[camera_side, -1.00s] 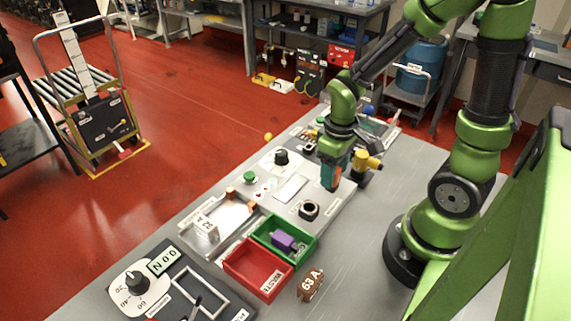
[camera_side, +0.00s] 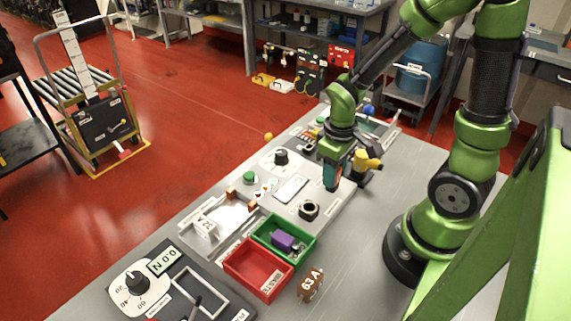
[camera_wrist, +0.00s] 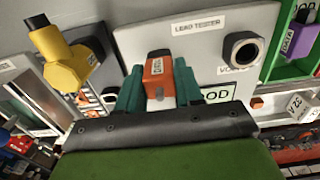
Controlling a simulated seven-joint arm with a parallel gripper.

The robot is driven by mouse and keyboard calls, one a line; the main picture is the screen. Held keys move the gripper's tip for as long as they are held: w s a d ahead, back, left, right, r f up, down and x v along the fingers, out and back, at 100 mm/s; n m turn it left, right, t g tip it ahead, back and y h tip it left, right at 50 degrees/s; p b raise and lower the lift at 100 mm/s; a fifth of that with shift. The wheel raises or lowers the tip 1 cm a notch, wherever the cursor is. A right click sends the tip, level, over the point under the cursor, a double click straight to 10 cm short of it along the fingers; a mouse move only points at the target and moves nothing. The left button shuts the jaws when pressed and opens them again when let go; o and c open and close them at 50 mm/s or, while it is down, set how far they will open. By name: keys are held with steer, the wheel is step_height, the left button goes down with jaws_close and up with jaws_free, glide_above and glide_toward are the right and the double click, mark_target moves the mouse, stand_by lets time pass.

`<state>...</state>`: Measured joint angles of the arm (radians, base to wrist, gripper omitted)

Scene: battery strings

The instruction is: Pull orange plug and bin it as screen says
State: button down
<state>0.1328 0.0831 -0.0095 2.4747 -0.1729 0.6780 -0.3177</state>
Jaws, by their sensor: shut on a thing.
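An orange plug (camera_wrist: 157,75) with a "DATA" label and a dark end shows in the wrist view. My gripper (camera_wrist: 158,84) is shut on it, with one green finger on each side. Behind it, a plate (camera_wrist: 197,45) reads "LEAD TESTER". A white screen (camera_wrist: 219,92) shows the letters "OOD"; its left part is hidden by a finger. In the side view my gripper (camera_side: 332,183) is low over the tester plate, and the screen (camera_side: 291,188) is too small to read. A red bin (camera_side: 245,272) marked "WASTE" and a green bin (camera_side: 306,250) stand side by side.
A purple plug (camera_side: 283,240) lies in the green bin. A black round socket (camera_side: 308,210) stands near the screen.

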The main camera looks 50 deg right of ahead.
steer(key=shift+r, duration=1.5)
steer(key=shift+r, duration=2.45)
steer(key=s+a+r+n, duration=0.15)
steer(key=a+n, duration=0.65)
steer(key=a, duration=1)
steer(key=shift+n, duration=0.5)
steer(key=f, duration=0.7)
steer(key=shift+s+a+f, duration=0.2)
steer(key=shift+s+a, duration=0.05)
steer(key=shift+s, duration=0.1)
steer(key=shift+f, duration=0.45)
